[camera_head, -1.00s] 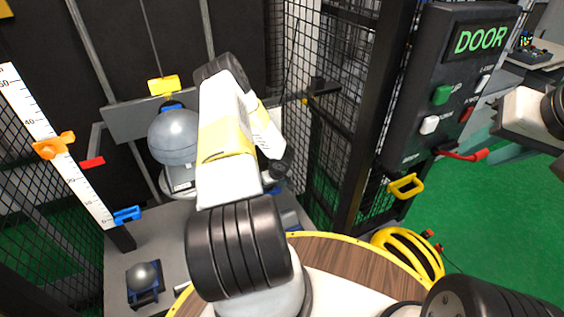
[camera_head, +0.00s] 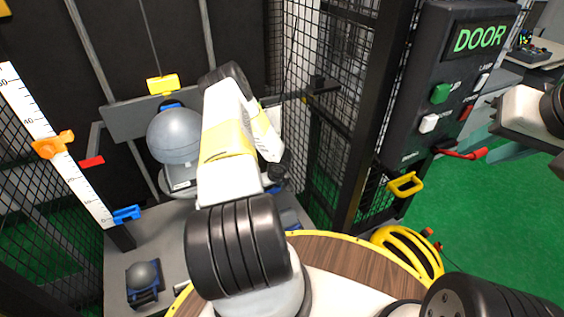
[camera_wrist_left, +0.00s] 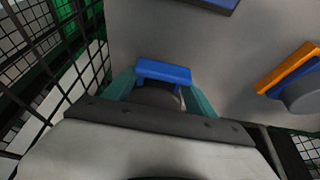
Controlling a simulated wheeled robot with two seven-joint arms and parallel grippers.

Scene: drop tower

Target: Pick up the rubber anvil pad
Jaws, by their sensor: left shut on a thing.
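In the left wrist view, my left gripper (camera_wrist_left: 159,90) has its teal fingers closed on either side of a blue bracket (camera_wrist_left: 163,71) with a dark round body (camera_wrist_left: 156,96) partly hidden below it. This looks like the rubber anvil pad, though its material cannot be told. A grey plate surface lies beyond it. In the head view, my own left arm hides this gripper's fingers and the held piece. My right gripper (camera_head: 497,115) is at the right edge of the head view, beside the door panel; its finger opening is too small to tell.
An orange bracket with a grey cylinder (camera_wrist_left: 305,92) sits right of the held piece. A grey ball (camera_head: 175,136) hangs in the cage; a smaller ball on a blue stand (camera_head: 143,277) is at lower left. Black mesh walls enclose the bay. A yellow helmet (camera_head: 409,250) lies by the round wooden table (camera_head: 340,258).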

